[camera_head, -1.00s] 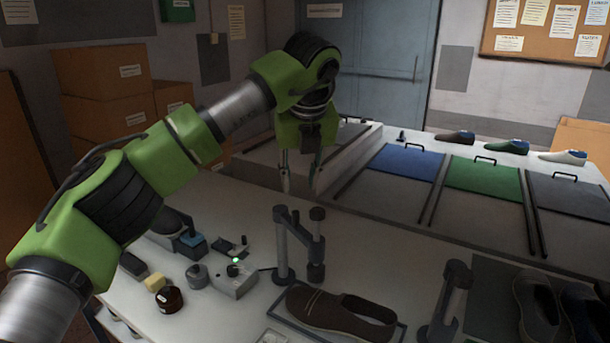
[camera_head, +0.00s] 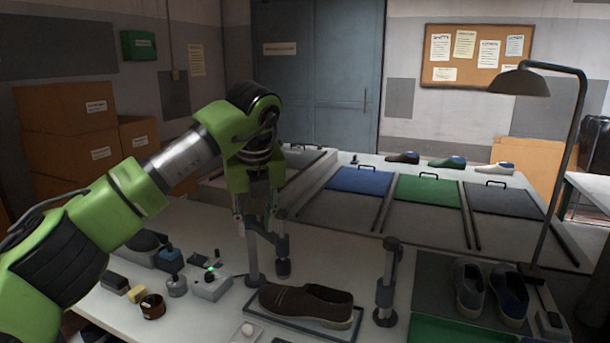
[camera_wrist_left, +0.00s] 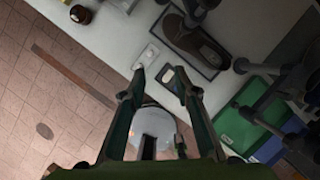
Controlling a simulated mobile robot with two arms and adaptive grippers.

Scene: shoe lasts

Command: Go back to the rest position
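My left arm comes in from the left in the head view. Its gripper (camera_head: 256,228) points down above the table, behind the clamp-like stand, and the stand partly overlaps it. In the left wrist view the two fingers of the left gripper (camera_wrist_left: 160,74) are spread apart with nothing held between them. A brown shoe (camera_head: 305,302) lies on a dark tray (camera_head: 262,319) in front of the gripper, apart from it; it also shows in the left wrist view (camera_wrist_left: 198,42). My right gripper is not seen in the head view.
Two upright stands (camera_head: 386,285) (camera_head: 251,262) flank the shoe. A small control box (camera_head: 210,286) and a brown jar (camera_head: 153,307) are to the left. A pair of shoes (camera_head: 468,288) and a lamp (camera_head: 525,85) stand right. Blue (camera_head: 360,180) and green (camera_head: 428,191) panels lie behind.

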